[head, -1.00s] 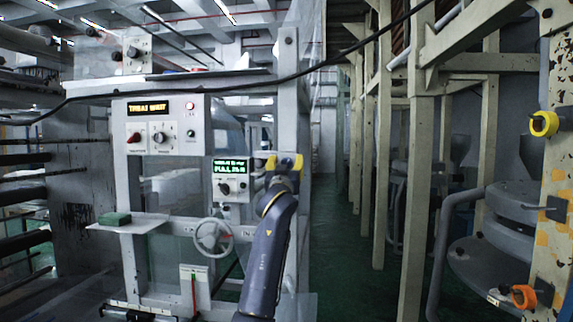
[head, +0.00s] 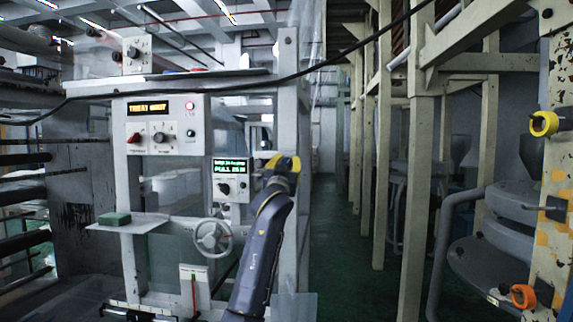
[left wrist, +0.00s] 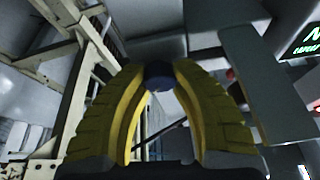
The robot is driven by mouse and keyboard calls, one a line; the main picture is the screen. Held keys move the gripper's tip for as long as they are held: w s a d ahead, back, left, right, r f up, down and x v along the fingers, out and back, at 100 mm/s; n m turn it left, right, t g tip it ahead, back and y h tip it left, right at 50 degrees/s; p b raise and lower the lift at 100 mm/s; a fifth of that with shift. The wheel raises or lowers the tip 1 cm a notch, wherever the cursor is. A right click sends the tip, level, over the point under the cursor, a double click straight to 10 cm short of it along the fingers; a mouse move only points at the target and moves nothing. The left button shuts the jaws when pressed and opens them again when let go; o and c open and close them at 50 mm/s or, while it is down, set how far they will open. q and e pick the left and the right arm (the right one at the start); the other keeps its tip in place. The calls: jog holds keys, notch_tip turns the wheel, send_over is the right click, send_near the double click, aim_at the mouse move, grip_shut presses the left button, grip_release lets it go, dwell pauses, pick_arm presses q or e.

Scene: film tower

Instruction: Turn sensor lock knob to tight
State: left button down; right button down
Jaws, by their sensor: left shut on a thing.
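My left gripper (head: 283,160) has yellow fingers and is at the right side of the machine frame, just right of the small green-lit display box. In the left wrist view the fingertips (left wrist: 158,75) are closed on a small dark round knob (left wrist: 158,72), which I take to be the sensor lock knob. The fingers hide the knob in the head view, and I cannot read how tight it is. My right gripper is not in view.
The display box (head: 231,180) has a green screen and a black knob. A control panel (head: 161,124) with an amber display is above left. A handwheel (head: 213,237) and a shelf with a green block (head: 114,218) sit lower. A green-floored aisle (head: 335,240) is clear on the right.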

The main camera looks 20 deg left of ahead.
pick_arm(q)
jog(key=shift+m, duration=0.5)
jog(key=c, duration=1)
grip_release()
jog(key=shift+c, duration=0.2)
jog(key=v, duration=1.2)
jog(key=shift+a, duration=0.2)
